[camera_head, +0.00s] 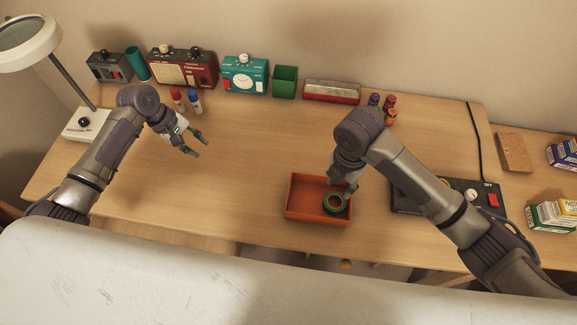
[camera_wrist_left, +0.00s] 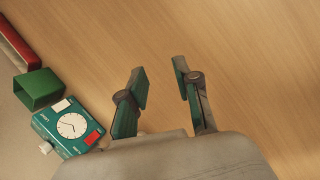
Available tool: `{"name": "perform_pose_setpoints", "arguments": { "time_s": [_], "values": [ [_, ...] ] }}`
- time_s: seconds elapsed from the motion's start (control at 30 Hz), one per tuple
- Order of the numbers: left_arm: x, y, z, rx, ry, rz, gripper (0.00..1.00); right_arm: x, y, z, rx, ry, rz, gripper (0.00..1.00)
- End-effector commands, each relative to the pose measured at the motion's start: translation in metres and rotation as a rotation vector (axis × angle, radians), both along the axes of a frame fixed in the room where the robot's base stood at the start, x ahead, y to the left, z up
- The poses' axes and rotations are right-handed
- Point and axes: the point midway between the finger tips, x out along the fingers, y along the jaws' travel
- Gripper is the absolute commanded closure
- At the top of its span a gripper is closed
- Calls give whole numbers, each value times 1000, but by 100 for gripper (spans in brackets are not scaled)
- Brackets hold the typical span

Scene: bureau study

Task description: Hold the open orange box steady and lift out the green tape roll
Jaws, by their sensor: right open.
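The open orange box (camera_head: 302,205) stands near the front edge of the desk, right of the middle in the head view. The green tape roll (camera_head: 334,203) lies inside it at the right side. My right gripper (camera_head: 349,190) is over the right part of the box, close to the roll; the arm partly hides its fingers, and I cannot tell whether they touch the roll. My left gripper (camera_head: 198,147) is open and empty above the desk, well to the left of the box. Its spread fingers also show in the left wrist view (camera_wrist_left: 162,88), with only bare desk between them.
A lamp (camera_head: 84,123) stands at the left. Radios, a teal clock box (camera_head: 245,76), a green cup (camera_head: 285,81) and a red-edged tray (camera_head: 332,92) line the back. A dark device (camera_head: 470,193) sits right of the box. The desk's middle is clear.

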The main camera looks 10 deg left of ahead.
Motion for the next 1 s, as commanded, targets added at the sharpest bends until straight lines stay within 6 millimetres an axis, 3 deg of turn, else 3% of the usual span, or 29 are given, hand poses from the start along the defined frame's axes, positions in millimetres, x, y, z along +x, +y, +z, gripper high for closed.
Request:
{"name": "perform_pose_setpoints", "arguments": {
  "time_s": [0.03, 0.17, 0.3, 0.43, 0.6, 0.73, 0.87, 1.0],
  "values": [
    [11, -30, 14, -27, -11, 6, 68, 0, 0, 0, 0, 0, 0, 58],
    [15, -105, 37, -15, -10, -101, 68, 0, 0, 0, 0, 0, 0, 58],
    [-12, -179, 45, 106, -12, -440, 68, 0, 0, 0, 0, 0, 0, 58],
    [-40, -231, 55, 230, -30, -745, 68, 0, 0, 0, 0, 0, 0, 58],
    [-65, -263, 64, 349, -53, -990, 68, 0, 0, 0, 0, 0, 0, 58],
    [-72, -270, 64, 386, -58, -1058, 68, 0, 0, 0, 0, 0, 0, 58],
    [-73, -271, 52, 390, -56, -1068, 68, 0, 0, 0, 0, 0, 0, 58],
    [-73, -270, 27, 390, -53, -1066, 68, 0, 0, 0, 0, 0, 0, 58]
  ]
}}
